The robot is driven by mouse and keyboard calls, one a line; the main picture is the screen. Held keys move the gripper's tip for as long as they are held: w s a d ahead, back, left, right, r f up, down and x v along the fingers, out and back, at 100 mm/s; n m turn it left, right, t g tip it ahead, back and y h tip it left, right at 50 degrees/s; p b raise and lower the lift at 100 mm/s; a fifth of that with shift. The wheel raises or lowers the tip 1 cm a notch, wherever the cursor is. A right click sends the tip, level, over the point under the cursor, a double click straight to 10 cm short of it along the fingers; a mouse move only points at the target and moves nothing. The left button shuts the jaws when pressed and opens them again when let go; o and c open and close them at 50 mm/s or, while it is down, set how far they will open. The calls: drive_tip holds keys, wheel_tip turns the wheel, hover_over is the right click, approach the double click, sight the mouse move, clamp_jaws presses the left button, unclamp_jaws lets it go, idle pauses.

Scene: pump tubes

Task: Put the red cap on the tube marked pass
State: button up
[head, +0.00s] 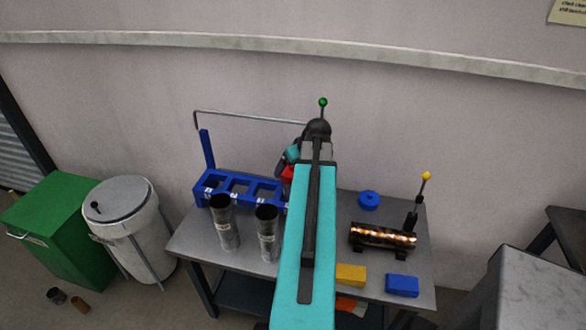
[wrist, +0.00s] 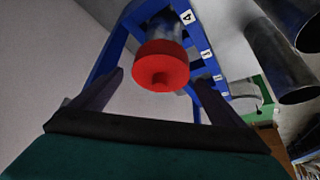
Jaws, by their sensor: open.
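The red cap (wrist: 161,66) is large in the wrist view, its round knob facing the camera. It sits at the end of a grey cylinder (wrist: 165,27), by the rack slot labelled 4. I cannot tell whether it is seated on it. My gripper (wrist: 162,78) is open, its two dark fingers on either side of the cap. In the head view a bit of the cap (head: 287,174) shows beside my arm, which hides the rest. Two grey tubes (head: 224,228) (head: 267,238) stand in front of the rack with small labels that I cannot read.
The blue rack (head: 212,184) stands on the grey table (head: 195,245) near the wall. Right of my arm are a blue ring (head: 369,200), a glowing copper coil (head: 382,237), a yellow block (head: 350,275) and a blue block (head: 402,286). A bin (head: 120,210) stands left.

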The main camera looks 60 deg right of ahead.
drive_tip(key=b+v, duration=0.3)
drive_tip(key=v, duration=0.9)
idle(0.3)
idle(0.5)
drive_tip(key=shift+s, duration=0.1)
